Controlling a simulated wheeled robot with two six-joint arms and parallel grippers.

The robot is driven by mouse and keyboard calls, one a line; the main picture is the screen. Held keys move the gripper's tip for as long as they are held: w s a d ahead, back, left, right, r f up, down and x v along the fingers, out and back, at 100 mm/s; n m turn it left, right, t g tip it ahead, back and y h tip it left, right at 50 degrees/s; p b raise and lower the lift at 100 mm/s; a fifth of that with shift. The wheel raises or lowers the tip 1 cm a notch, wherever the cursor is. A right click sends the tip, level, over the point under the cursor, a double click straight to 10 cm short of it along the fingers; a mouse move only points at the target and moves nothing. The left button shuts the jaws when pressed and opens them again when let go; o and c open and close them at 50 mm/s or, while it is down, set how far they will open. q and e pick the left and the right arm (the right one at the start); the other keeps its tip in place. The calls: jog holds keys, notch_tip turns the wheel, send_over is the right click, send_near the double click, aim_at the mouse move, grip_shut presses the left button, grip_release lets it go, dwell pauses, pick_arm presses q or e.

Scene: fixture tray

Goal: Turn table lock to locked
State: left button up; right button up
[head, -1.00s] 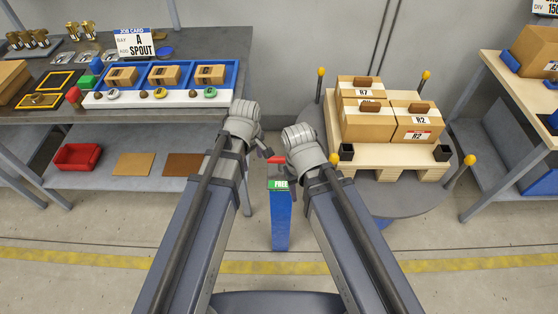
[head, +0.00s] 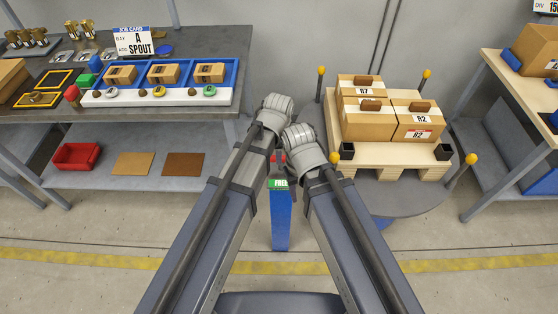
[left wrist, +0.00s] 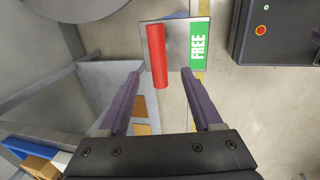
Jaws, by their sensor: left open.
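The table lock is a blue post (head: 282,220) with a grey top, a red lever (left wrist: 157,57) and a green FREE label (head: 278,184). The label also shows in the left wrist view (left wrist: 198,42). My left gripper (left wrist: 160,74) is open, with its two fingers apart and the lever's near end showing between the tips. No contact with the lever is visible. In the head view my wrists partly cover the lever and the left fingers. My right wrist (head: 304,148) is close beside the lock; its fingers are mostly hidden.
A round table (head: 362,207) right of the lock bears a pallet with several boxes (head: 366,122) and yellow-topped posts. A workbench (head: 205,47) with a blue tray (head: 238,78) and a job card (head: 134,41) stands at left. My two wrists are very close together.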

pick_arm(q)
jog(key=f+b, duration=0.3)
jog(key=w+f+b, duration=0.1)
jog(key=f+b, duration=0.2)
jog(key=shift+w+f, duration=0.2)
jog(key=shift+f, duration=0.15)
jog(key=shift+r, duration=0.1)
jog(key=shift+c, duration=0.4)
grip_shut()
